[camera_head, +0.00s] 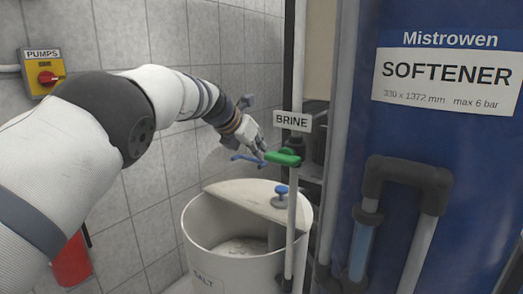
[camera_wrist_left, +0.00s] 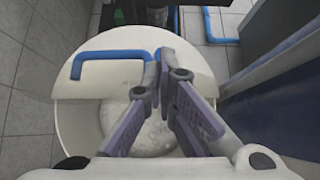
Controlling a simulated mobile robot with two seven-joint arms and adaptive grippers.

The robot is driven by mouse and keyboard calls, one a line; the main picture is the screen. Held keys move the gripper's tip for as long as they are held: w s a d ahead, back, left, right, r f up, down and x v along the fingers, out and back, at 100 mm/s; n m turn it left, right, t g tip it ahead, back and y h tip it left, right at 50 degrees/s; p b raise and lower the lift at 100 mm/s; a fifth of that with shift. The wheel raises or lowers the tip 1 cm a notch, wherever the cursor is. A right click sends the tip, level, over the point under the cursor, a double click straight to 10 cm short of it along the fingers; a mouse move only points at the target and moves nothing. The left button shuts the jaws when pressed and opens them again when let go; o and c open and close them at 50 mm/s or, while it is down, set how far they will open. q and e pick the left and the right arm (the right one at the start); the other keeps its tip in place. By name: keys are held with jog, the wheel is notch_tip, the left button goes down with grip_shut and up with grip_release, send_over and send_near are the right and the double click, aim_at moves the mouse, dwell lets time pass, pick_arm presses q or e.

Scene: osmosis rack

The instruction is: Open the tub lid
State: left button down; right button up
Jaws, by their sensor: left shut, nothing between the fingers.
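The white salt tub (camera_head: 215,262) stands low in the middle of the head view, its front part open with pale salt (camera_head: 243,246) inside. A half-round white top piece (camera_head: 240,192) covers its rear part. In the left wrist view the blue handle (camera_wrist_left: 112,53) lies left of my left gripper (camera_wrist_left: 164,60). Its fingers are together and empty; contact with the handle is unclear. My right gripper is out of view.
A grey pipe with a green valve lever (camera_head: 283,157) and BRINE sign (camera_head: 292,121) rises just right of the gripper. A blue knob (camera_head: 281,190) is below it. The blue softener tank (camera_head: 440,150) blocks the right; tiled wall is left, with a pump switch (camera_head: 45,75).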

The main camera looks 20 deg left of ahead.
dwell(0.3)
